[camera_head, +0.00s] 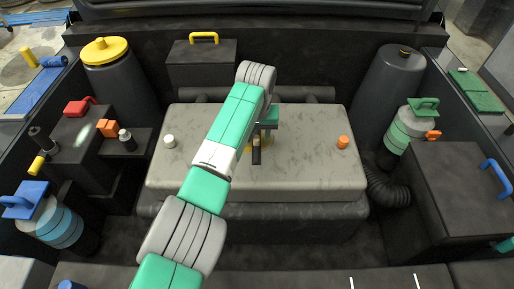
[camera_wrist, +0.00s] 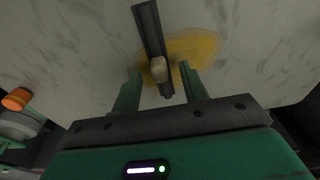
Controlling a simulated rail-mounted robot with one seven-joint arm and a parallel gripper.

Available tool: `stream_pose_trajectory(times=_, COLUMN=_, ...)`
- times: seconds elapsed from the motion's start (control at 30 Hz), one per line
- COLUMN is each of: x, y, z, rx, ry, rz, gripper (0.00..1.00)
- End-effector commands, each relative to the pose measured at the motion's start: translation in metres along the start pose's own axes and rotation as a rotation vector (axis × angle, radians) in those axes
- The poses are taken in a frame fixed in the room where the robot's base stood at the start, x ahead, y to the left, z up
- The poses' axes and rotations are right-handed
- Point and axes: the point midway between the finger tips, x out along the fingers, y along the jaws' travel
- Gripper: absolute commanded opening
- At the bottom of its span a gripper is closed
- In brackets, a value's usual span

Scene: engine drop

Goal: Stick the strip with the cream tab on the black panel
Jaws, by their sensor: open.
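The dark strip (camera_wrist: 148,28) lies on the grey block over a yellow stain (camera_wrist: 205,48), with its small cream tab (camera_wrist: 158,68) standing up. In the head view the strip (camera_head: 256,156) is near the middle of the block, partly hidden by my arm. My gripper (camera_wrist: 160,86) is open, its two green fingers on either side of the strip's near end, close to the tab. It holds nothing. In the head view my gripper (camera_head: 266,132) is partly hidden behind the arm. Several black surfaces are in view; I cannot tell which is the black panel.
The grey block (camera_head: 310,175) fills the middle of the bay. A white cap (camera_head: 169,141) and an orange cap (camera_head: 343,142) stand on it. Dark boxes with a yellow handle (camera_head: 203,37) and a blue handle (camera_head: 496,176) stand at back left and right.

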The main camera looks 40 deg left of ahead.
Motion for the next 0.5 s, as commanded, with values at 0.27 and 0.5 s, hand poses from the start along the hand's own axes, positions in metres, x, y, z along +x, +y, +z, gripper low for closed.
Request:
stream_pose_trajectory(times=0.27, x=0.0137, y=0.0002, z=-0.0001, rx=0.001, ry=0.001, rz=0.001, gripper=0.44)
stream_pose_trajectory(times=0.5, x=0.0136, y=0.0002, z=0.0000, rx=0.001, ry=0.000, rz=0.001, gripper=0.10)
